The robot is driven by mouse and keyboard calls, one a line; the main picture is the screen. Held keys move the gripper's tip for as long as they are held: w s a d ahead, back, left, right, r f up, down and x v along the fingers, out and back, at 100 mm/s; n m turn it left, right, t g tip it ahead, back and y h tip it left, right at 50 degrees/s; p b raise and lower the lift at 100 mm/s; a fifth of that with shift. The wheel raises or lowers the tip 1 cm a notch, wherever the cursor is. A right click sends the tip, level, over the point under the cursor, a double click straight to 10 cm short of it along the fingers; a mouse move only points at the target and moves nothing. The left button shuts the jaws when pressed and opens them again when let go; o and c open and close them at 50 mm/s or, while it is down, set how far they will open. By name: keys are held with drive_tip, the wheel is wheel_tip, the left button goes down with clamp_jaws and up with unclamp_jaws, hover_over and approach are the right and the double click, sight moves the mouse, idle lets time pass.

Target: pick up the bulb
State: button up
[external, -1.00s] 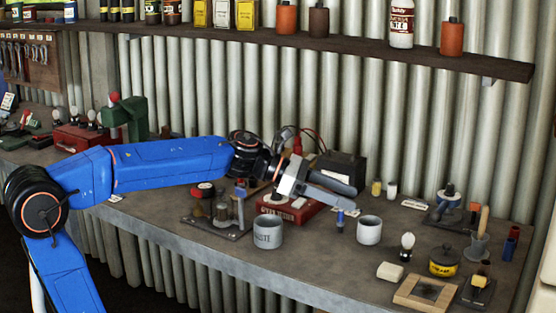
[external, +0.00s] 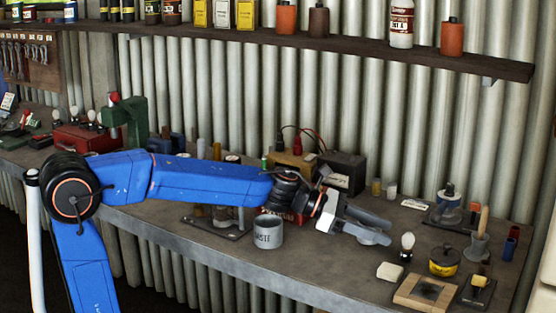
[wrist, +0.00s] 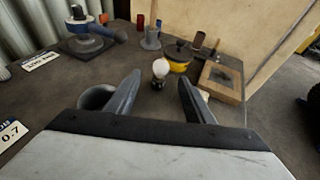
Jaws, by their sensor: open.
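A bulb (external: 407,241) with a white globe and a dark base stands upright on the bench, right of my gripper in the external view. In the wrist view the bulb (wrist: 160,69) shows beyond and between the two fingers. My gripper (external: 380,228) is open and empty, with its fingers reaching right towards the bulb. The fingers also frame the bulb in the wrist view (wrist: 160,82), and they appear apart from it. Other white bulbs (external: 92,116) show near the red box at the far left.
A grey cup (wrist: 92,97) is close beside the left finger. A yellow tin with a dark lid (external: 444,262), a pale block (external: 390,271) and a wooden frame (external: 426,293) stand near the bulb. A grey mug (external: 268,232) stands below my wrist. The bench's front edge is close.

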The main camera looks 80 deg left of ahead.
sight(409, 236)
drive_tip(key=shift+r+x, duration=0.2)
drive_tip(key=shift+x, duration=3.75)
drive_tip(key=shift+d, duration=0.1)
drive_tip(key=c, duration=1.1)
